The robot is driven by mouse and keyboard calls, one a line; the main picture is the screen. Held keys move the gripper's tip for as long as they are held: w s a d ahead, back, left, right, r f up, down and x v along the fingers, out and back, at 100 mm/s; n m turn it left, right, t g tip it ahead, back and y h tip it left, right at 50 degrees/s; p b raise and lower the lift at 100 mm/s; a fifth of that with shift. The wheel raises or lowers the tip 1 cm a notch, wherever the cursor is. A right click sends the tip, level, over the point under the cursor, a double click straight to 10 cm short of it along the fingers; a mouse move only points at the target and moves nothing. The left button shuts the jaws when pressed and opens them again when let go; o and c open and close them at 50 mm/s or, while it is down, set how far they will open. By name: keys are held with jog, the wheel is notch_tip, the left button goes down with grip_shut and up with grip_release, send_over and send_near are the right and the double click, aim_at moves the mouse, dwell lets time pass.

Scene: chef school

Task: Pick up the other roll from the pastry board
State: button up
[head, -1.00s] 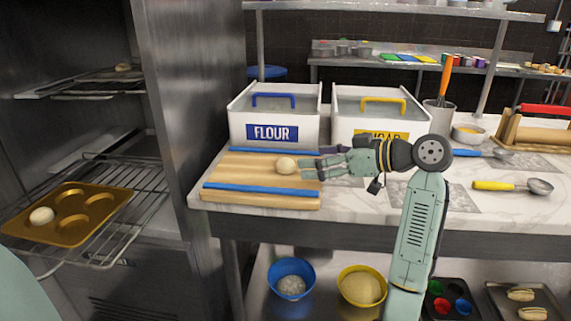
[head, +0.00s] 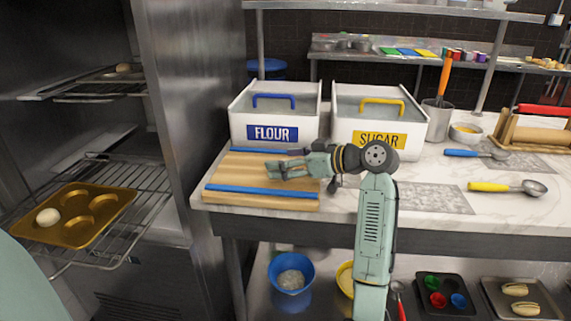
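The pastry board (head: 235,172) is a wooden board with blue strips along its front and back edges, on the left end of the marble counter. My gripper (head: 270,168) is low over the middle of the board, pointing left. The pale roll that lay on the board does not show now; my gripper covers the place where it was. I cannot tell whether the fingers are around it or shut on it. Another pale roll (head: 48,217) sits in a cup of the golden baking pan (head: 92,238) on the oven rack at the left.
A steel oven side wall (head: 190,100) rises left of the counter. A blue scoop (head: 463,153) and yellow scoop (head: 490,187) lie to the right.

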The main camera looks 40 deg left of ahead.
jog(key=c, duration=1.2)
